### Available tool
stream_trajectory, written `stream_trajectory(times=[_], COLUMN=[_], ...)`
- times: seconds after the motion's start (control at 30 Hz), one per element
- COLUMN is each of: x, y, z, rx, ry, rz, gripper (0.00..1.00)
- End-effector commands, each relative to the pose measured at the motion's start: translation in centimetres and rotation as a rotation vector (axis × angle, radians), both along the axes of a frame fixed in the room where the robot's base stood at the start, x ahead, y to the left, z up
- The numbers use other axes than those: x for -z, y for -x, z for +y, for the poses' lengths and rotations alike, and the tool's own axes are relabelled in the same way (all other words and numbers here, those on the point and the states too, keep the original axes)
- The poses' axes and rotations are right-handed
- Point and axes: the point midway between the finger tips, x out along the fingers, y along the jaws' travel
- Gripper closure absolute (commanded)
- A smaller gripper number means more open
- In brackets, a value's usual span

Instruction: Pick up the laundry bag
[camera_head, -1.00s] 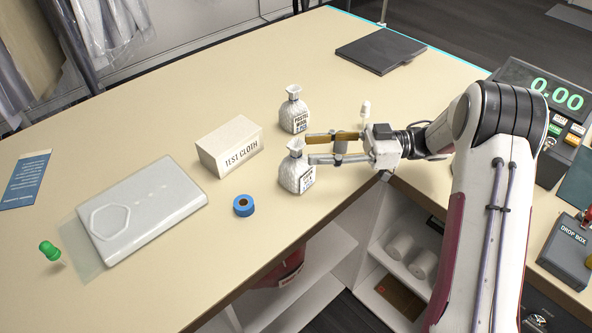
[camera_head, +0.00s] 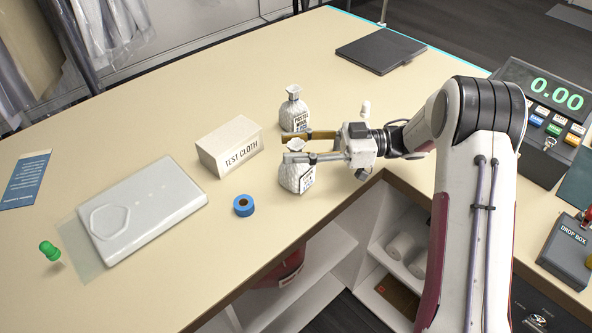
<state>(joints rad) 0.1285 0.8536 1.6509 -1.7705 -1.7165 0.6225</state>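Two small pale, tied bags with printed labels stand on the counter. The nearer bag (camera_head: 295,178) has a label partly covered by my gripper. The farther bag (camera_head: 294,113) stands just behind it, its label too small to read surely. I cannot tell from the labels which one is the laundry bag. My gripper (camera_head: 285,149) reaches in from the right, with one finger on the far side and one on the near side of the nearer bag's tied top. A gap shows between the fingers, so it looks open. Whether they touch the bag is unclear.
A box marked TEST CLOTH (camera_head: 230,147) and a blue tape roll (camera_head: 243,206) stand left of the bags. A white scale-like slab (camera_head: 150,208) lies farther left. A dark flat pad (camera_head: 381,49) lies at the back. The counter's front edge is close to the nearer bag.

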Motion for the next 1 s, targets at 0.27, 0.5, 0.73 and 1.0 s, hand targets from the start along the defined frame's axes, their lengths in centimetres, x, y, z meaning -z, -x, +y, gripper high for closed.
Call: stream_trajectory(times=[0.27, 0.5, 0.73, 1.0], x=[-0.02, -0.02, -0.06, -0.33], y=[0.00, 0.01, 0.00, 0.00], z=[-0.02, -0.03, -0.03, -0.03], rx=[0.000, 0.000, 0.000, -0.001], ry=[0.000, 0.000, -0.001, -0.001], rz=[0.000, 0.000, -0.001, -0.001], gripper=[0.65, 0.96, 1.00, 1.00])
